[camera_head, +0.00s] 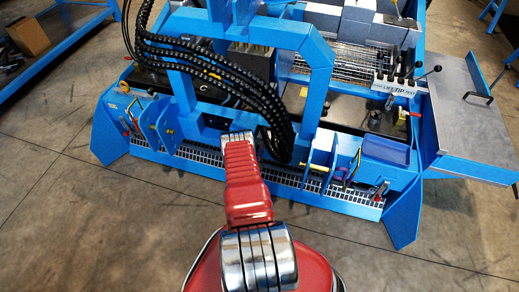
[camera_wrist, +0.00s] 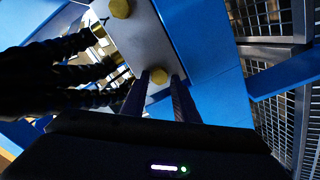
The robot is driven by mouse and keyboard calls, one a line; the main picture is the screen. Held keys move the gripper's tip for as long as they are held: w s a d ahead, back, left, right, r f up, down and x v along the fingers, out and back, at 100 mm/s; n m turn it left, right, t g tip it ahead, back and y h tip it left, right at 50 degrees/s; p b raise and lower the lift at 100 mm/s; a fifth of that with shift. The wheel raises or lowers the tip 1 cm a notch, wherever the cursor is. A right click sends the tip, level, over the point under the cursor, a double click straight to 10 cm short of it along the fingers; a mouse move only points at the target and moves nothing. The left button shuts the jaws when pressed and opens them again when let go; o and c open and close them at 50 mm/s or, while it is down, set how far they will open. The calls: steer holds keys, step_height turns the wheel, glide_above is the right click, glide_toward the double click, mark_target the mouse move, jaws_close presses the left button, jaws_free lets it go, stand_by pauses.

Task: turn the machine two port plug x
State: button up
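In the wrist view the two dark fingers of my gripper (camera_wrist: 160,76) point at a grey metal block (camera_wrist: 150,40). A round brass-coloured plug (camera_wrist: 158,75) on the block's face shows between the fingertips, close to both. Whether the fingers touch it, I cannot tell. A second brass plug (camera_wrist: 120,8) sits farther up the same block. No label on the plugs can be read. In the head view the blue machine (camera_head: 318,50) stands ahead, with a grey block (camera_head: 250,60) inside its frame. My gripper cannot be made out there; my red arm reaches toward the frame.
Thick black hoses (camera_head: 215,75) hang in front of the block in the head view; hoses (camera_wrist: 60,70) also fill the left of the wrist view. Blue frame bars surround the block. Metal mesh (camera_wrist: 270,90) lies to the right. A lever valve bank (camera_head: 400,85) stands at right.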

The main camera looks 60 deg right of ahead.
steer(key=shift+d, duration=0.1)
jaws_close()
steer(key=shift+m, duration=0.3)
steer(key=m, duration=1.6)
steer(key=shift+s+a+f, duration=0.1)
steer(key=shift+s+a, duration=0.1)
steer(key=shift+s, duration=0.05)
steer(key=shift+m, duration=0.3)
steer(key=shift+o, duration=1.6)
jaws_free()
steer(key=shift+d, duration=0.15)
steer(key=shift+s, duration=0.1)
